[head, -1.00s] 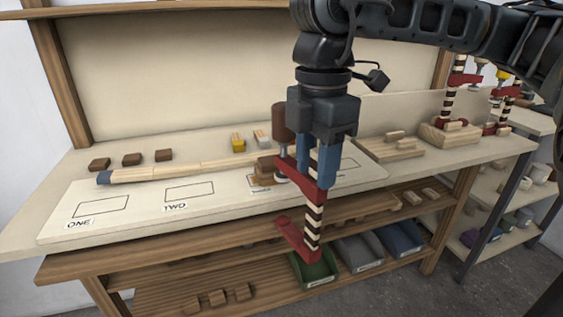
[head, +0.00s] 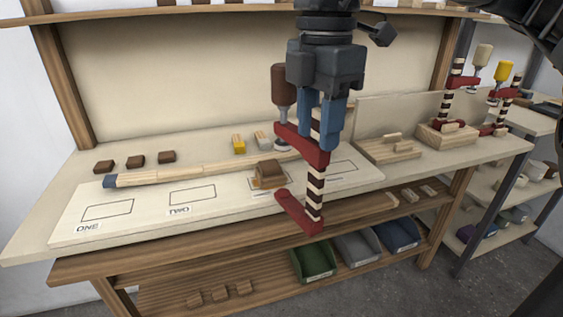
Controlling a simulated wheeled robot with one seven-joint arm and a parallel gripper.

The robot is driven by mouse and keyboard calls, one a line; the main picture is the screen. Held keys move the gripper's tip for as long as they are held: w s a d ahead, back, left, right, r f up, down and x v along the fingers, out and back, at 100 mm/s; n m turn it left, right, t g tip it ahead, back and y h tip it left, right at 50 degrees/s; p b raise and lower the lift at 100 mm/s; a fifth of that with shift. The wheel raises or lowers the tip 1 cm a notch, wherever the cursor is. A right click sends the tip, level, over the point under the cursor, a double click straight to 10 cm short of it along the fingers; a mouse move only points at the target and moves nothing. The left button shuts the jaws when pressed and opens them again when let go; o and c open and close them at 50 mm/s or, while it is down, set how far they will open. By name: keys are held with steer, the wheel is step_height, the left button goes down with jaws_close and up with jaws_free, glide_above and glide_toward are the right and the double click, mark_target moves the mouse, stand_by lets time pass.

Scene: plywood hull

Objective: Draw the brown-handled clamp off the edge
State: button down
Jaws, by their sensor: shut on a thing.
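The brown-handled clamp (head: 316,185) has a brown handle (head: 284,86), red jaws and a dark-and-cream striped bar. It hangs upright below my gripper (head: 319,125), whose blue fingers are shut on it near its upper red jaw. The clamp's lower red jaw (head: 298,212) shows in front of the bench's front edge (head: 232,226). No wood shows between its jaws, and it appears apart from the board (head: 130,205).
A long wooden strip (head: 190,173) lies across the board. Wooden blocks (head: 378,148) and other clamps (head: 452,95) stand to the right. Green, grey and blue bins (head: 313,262) sit on the shelf below. The space in front of the bench is open.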

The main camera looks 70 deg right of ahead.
steer(key=shift+r+p, duration=1.8)
steer(key=shift+r, duration=2.6)
